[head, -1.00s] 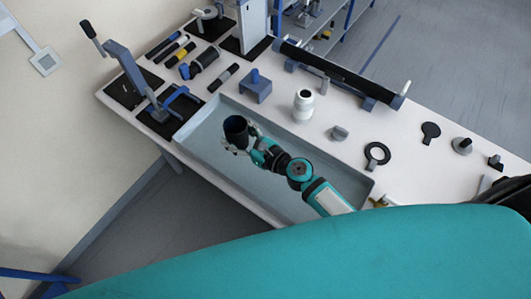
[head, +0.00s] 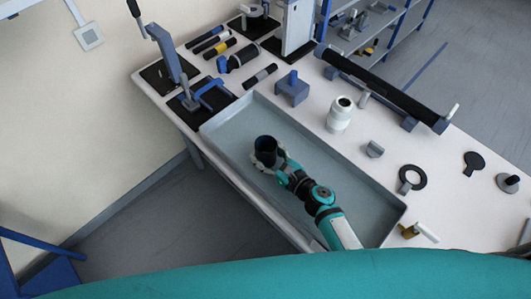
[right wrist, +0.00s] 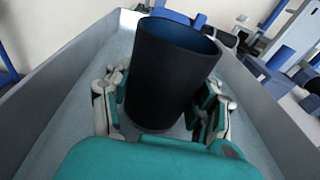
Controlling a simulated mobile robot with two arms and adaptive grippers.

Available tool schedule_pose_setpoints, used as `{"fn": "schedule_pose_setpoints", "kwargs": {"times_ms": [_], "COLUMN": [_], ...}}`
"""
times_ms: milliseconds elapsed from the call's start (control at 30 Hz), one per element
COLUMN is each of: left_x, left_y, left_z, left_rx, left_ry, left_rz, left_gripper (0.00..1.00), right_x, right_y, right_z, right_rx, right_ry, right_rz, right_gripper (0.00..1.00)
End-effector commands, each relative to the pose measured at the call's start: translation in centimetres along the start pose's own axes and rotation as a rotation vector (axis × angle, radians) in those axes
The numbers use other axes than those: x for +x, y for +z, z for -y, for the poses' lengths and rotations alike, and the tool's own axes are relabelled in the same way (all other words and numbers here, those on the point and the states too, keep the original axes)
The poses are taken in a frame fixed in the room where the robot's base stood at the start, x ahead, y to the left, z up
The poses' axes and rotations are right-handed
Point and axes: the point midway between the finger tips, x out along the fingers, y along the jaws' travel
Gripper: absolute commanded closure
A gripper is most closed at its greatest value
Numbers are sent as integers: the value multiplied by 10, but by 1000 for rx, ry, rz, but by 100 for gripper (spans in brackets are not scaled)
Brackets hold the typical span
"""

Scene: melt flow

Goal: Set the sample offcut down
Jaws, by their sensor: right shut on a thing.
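The sample offcut is a short black tube (head: 265,150) with a dark blue inside. My right gripper (head: 272,166) is shut on it, with one finger on each side. In the right wrist view the offcut (right wrist: 170,75) stands between the fingers, open end up and slightly tilted. It is over the grey tray (head: 230,122), towards the tray's left part. I cannot tell whether its lower end touches the tray floor. My left gripper is not in view.
A blue clamp stand (head: 168,55) is at the left. A long black tube (head: 385,88) lies on a rack. The tray floor around the gripper is clear.

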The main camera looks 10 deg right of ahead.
Motion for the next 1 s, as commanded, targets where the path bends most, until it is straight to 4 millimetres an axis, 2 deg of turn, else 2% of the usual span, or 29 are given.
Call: {"fn": "schedule_pose_setpoints", "kwargs": {"times_ms": [167, 200, 367, 633, 733, 800, 1000], "left_x": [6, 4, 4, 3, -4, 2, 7], "left_y": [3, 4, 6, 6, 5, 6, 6], "left_z": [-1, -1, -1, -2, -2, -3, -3], "left_rx": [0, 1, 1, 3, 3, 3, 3], "left_ry": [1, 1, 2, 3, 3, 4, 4], "left_rz": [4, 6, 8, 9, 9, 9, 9], "left_gripper": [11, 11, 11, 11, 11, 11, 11], "right_x": [1, 0, 0, 0, -1, -11, -46], "right_y": [-6, -4, -4, -3, 4, -2, -3], "right_z": [0, 0, 0, 0, 0, 0, 0], "right_rx": [0, 0, 0, 0, 0, -1, -3], "right_ry": [0, 0, 0, 0, 0, -1, -1], "right_rz": [0, 0, -1, -1, 0, -3, -4], "right_gripper": [86, 39, 18, 17, 17, 17, 17]}}
